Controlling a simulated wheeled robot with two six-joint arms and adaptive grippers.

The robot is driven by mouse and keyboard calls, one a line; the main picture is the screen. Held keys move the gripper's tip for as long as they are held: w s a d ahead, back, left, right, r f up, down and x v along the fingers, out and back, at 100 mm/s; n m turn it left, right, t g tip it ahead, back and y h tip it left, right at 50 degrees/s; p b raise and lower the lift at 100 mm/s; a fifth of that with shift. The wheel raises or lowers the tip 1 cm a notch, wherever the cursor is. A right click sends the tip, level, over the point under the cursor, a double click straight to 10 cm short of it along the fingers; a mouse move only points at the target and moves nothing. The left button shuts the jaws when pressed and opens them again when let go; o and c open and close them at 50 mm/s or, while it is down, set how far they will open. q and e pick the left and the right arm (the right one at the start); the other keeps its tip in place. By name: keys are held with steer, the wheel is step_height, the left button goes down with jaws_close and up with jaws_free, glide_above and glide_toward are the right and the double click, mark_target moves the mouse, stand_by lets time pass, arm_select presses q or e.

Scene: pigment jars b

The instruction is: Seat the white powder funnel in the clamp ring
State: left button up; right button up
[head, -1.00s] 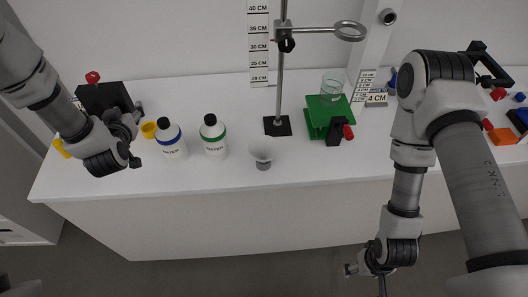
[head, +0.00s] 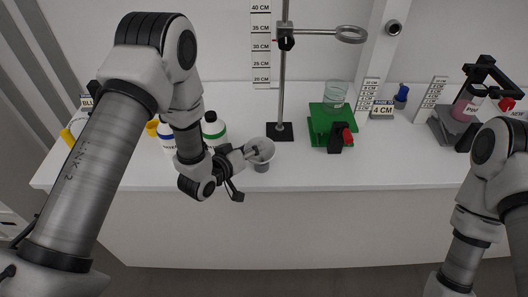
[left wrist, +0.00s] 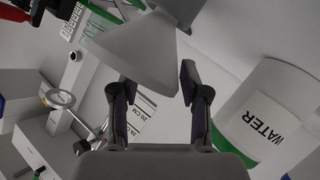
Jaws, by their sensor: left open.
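The white powder funnel (head: 262,148) stands wide end up in a small grey holder (head: 262,167) near the table's front edge. My left gripper (head: 246,172) is at its left side, open. In the left wrist view the funnel's cone (left wrist: 135,55) lies at the mouth between the two spread fingers (left wrist: 152,85); I cannot tell whether either finger touches it. The clamp ring (head: 351,34) is empty, held out to the right from the stand's rod (head: 282,80); it also shows in the left wrist view (left wrist: 60,98). My right gripper is out of view.
A green-banded water bottle (head: 214,130) stands just left of the funnel, close to my left gripper. A green block (head: 318,122) with a glass beaker (head: 336,95) is right of the stand's black base (head: 280,131). The front table between funnel and right arm is clear.

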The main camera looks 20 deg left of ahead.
arm_select(q)
steer(key=shift+w+d+f, duration=0.1)
steer(key=shift+w+d, duration=0.2)
steer(key=shift+w, duration=0.25)
steer(key=shift+w+a+f, duration=0.1)
steer(key=shift+w+f, duration=0.15)
steer(key=shift+a+f, duration=0.1)
steer(key=shift+a, duration=0.3)
steer(key=shift+c, duration=0.9)
steer(key=c, duration=0.5)
steer(key=shift+d, duration=0.3)
jaws_close()
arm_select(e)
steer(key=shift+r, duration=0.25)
arm_select(q)
steer(key=shift+a, duration=0.15)
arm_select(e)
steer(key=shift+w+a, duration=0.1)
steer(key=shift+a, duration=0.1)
